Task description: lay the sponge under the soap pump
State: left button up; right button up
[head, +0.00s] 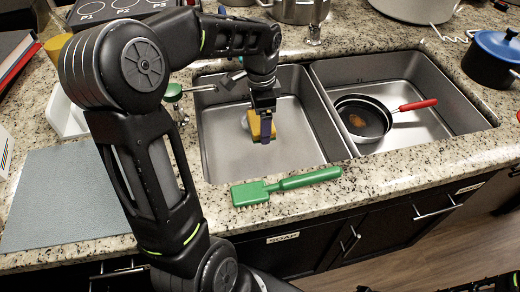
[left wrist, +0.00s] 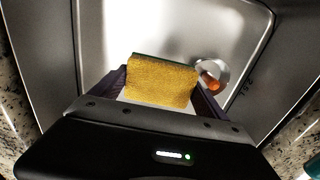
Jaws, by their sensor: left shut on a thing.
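The sponge (head: 262,125) is yellow with a darker edge. It hangs low in the left sink basin, and the left wrist view shows its yellow face (left wrist: 160,82) between two purple fingers. My left gripper (head: 265,122) points down into the basin and is shut on the sponge. I cannot tell whether the sponge touches the basin floor.
The left basin (head: 225,150) has free floor around the sponge; an orange piece (left wrist: 210,83) lies by its drain. The right basin (head: 435,125) holds a pan (head: 362,118) with a red handle. A green brush (head: 285,184) lies on the front counter. Pots stand behind.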

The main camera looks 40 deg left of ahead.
pick_arm(q)
send_over(261, 153)
jog(key=shift+a+f, duration=0.15)
jog(key=shift+f, duration=3)
jog(key=shift+f, duration=1.9)
jog(key=shift+f, duration=0.2)
jog(key=o, duration=1.2)
jog(key=shift+c, duration=0.2)
jog(key=shift+r, duration=0.2)
